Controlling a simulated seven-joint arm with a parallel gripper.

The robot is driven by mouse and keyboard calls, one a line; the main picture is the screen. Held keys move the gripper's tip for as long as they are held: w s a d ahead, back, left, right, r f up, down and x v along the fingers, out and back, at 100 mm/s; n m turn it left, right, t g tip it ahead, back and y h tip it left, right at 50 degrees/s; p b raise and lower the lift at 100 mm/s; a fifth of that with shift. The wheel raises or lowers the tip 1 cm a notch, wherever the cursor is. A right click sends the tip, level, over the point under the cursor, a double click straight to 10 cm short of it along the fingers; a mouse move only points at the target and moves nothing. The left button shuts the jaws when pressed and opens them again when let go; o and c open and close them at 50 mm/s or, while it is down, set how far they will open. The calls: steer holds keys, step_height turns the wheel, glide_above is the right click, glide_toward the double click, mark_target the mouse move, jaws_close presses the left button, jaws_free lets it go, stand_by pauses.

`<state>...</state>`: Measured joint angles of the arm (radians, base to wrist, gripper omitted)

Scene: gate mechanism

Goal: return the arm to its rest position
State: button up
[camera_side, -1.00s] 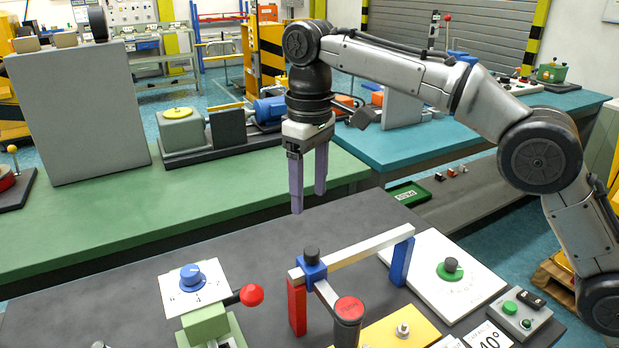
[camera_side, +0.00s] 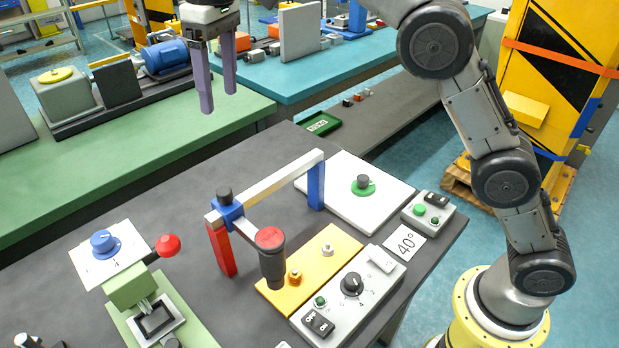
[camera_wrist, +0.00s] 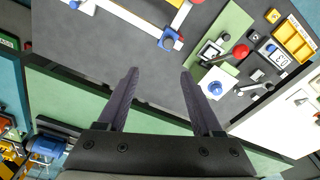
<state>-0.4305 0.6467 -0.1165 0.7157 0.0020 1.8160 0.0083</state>
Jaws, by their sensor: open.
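My gripper (camera_side: 217,92) hangs with its two purple fingers pointing down, apart and empty, at the upper left of the side view. It is above the gap between the dark work table and the green bench, clear of the gate mechanism. In the wrist view my gripper (camera_wrist: 158,75) shows both fingers spread with nothing between them. The gate mechanism has a white bar (camera_side: 268,184) between a red post (camera_side: 222,249) and a blue post (camera_side: 316,186). A blue slider block (camera_side: 226,210) with a black knob sits at the bar's red-post end.
A green press-like device (camera_side: 130,290) with a red ball lever is at the lower left. The green bench (camera_side: 120,165) lies behind. The dark table between is bare.

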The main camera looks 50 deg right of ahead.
steer(key=s+d+r+m+t, duration=0.15)
steer(key=s+d+r, duration=0.25)
steer(key=s+d, duration=0.4)
steer(key=s+d+r+m+t, duration=0.15)
steer(key=s+d+r, duration=0.25)
steer(key=s+d, duration=0.4)
steer(key=s+d+f+m, duration=0.1)
steer(key=s+d+f, duration=0.3)
steer(key=s+f, duration=0.45)
steer(key=s+d+f+t, duration=0.1)
steer(key=s+f, duration=0.4)
steer(key=f, duration=0.6)
steer(key=shift+s+d+f+m+t, duration=0.25)
steer(key=shift+s+f+m+t, duration=0.05)
steer(key=shift+s+m+t, duration=0.1)
